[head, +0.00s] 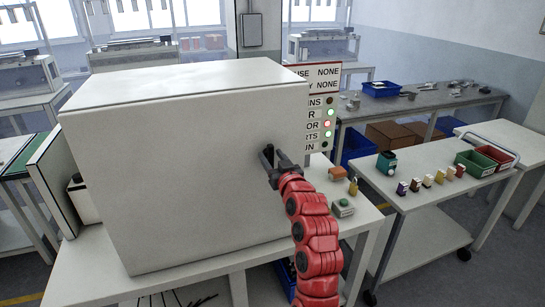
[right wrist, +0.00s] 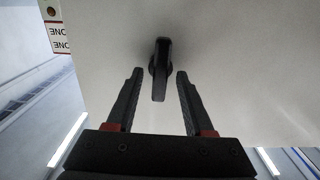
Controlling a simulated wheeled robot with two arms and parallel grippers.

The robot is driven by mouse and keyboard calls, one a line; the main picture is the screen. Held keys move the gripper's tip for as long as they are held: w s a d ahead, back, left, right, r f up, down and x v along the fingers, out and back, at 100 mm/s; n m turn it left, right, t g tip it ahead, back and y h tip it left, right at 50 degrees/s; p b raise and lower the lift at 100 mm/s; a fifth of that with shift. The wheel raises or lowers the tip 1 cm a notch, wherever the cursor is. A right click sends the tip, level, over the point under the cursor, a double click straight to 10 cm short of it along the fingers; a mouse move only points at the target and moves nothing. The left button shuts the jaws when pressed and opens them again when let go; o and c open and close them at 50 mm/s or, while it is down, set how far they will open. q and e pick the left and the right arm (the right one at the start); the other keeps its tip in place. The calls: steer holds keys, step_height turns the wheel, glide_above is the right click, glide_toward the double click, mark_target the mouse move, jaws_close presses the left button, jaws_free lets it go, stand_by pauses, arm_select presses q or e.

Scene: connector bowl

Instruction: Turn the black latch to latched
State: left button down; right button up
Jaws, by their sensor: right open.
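The black latch (right wrist: 160,68) is a dark handle on the front face of a large white cabinet (head: 190,180). In the right wrist view its long part lies between my open fingers, with clear space on both sides. My right gripper (right wrist: 156,78) is open around the latch, not closed on it. In the head view the right gripper (head: 277,157) is at the right part of the cabinet face and partly hides the latch. The cabinet door looks shut. My left gripper does not show.
A sign panel (head: 325,110) with indicator lights, one of them red, stands behind the cabinet. A cart (head: 420,198) at the right holds several small coloured items, a green bin (head: 473,163) and a red bin (head: 495,157).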

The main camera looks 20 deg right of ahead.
jaws_close()
